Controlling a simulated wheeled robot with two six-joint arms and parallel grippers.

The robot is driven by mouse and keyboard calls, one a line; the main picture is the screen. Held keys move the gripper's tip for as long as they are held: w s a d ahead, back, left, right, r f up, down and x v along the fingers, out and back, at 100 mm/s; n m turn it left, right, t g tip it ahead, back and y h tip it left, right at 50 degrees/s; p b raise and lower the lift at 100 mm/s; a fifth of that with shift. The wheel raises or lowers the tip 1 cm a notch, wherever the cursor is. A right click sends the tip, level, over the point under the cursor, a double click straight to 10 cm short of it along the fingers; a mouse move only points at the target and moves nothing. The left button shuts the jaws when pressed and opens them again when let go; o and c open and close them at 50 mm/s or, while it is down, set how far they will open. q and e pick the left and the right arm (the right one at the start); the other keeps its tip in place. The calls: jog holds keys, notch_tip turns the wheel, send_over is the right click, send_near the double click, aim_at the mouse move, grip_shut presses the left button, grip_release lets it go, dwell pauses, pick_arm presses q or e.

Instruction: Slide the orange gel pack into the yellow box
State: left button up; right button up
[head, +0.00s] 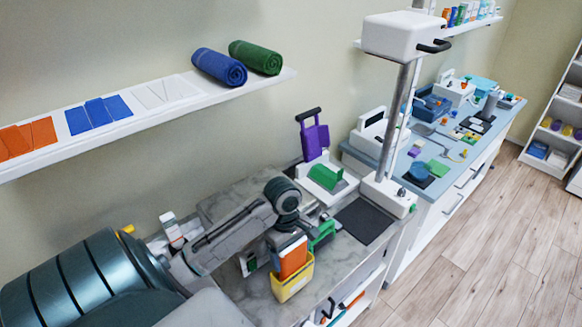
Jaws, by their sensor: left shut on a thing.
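The orange gel pack (292,258) is upright in the head view, under my left gripper (285,240). The gripper points down and is shut on the pack's upper end. The yellow box (292,284) stands on the grey marbled counter directly below. The pack's lower end overlaps the box's opening and seems to be inside it; how deep is hidden by the box's front wall. The fingertips are small and partly hidden by the wrist. My right gripper is not in view.
A green holder (322,236) stands close right of the gripper. Behind are a white device with a green top (326,178) and a purple item (313,138). A dark mat (364,220) lies bare to the right, beside a white-based post (388,194). A shelf (150,131) runs above.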

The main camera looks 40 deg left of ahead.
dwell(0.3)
pick_arm(q)
jog(key=o, duration=1.1)
jog(key=shift+o, duration=0.2)
jog(key=shift+f, duration=0.1)
